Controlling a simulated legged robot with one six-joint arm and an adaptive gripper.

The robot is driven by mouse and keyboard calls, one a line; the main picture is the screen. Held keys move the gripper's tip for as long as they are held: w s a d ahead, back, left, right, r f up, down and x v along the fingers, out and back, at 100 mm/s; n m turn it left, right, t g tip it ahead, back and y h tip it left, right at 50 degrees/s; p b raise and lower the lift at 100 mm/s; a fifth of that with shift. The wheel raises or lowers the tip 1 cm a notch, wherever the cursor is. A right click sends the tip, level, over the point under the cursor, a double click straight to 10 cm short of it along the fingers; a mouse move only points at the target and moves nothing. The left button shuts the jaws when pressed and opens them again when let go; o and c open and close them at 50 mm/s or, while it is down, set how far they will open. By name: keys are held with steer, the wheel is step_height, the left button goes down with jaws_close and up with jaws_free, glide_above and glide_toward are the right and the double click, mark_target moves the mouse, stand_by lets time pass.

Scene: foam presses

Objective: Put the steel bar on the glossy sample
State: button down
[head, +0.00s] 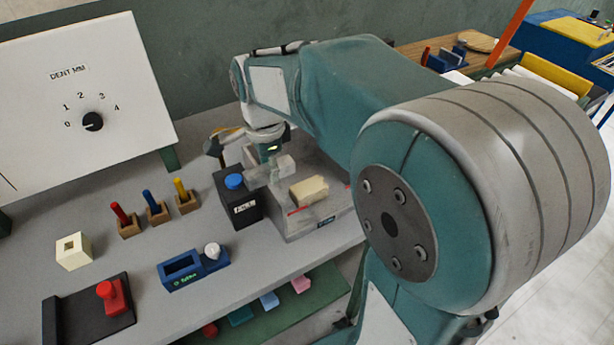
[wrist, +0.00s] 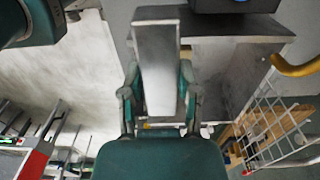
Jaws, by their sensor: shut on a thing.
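My gripper (wrist: 160,82) is shut on the steel bar (wrist: 158,55), a long grey block between its two fingers in the wrist view. In the head view the bar (head: 284,165) is held above the grey press base, close to the black box with a blue button. A cream block (head: 309,190) lies on that base, to the right of and below the bar in the picture, apart from it. Small pink (head: 301,284), light blue (head: 269,299) and teal (head: 240,315) pieces lie on a green lower shelf. I cannot tell which piece is the glossy sample.
The black box (head: 240,208) stands left of the press base (head: 292,226). Several coloured pegs in wooden blocks (head: 157,212), a blue device (head: 182,272) and a cream holed block (head: 73,251) stand on the grey bench. A dial panel (head: 85,90) stands behind. Bare bench shows between them.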

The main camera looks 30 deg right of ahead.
steer(key=d+f, duration=0.1)
steer(key=d, duration=0.1)
steer(key=w+d+f, duration=0.1)
steer(key=d, duration=0.1)
steer(key=w+d+f, duration=0.1)
steer(key=d, duration=0.1)
steer(key=shift+w+f, duration=0.1)
steer(key=shift+w, duration=0.05)
glide_above(309, 186)
steer(key=f, duration=0.5)
steer(key=shift+a, duration=0.25)
steer(key=shift+d+f, duration=0.2)
steer(key=shift+f, duration=1.75)
steer(key=shift+c, duration=1.6)
jaws_free()
steer(key=shift+f, duration=0.1)
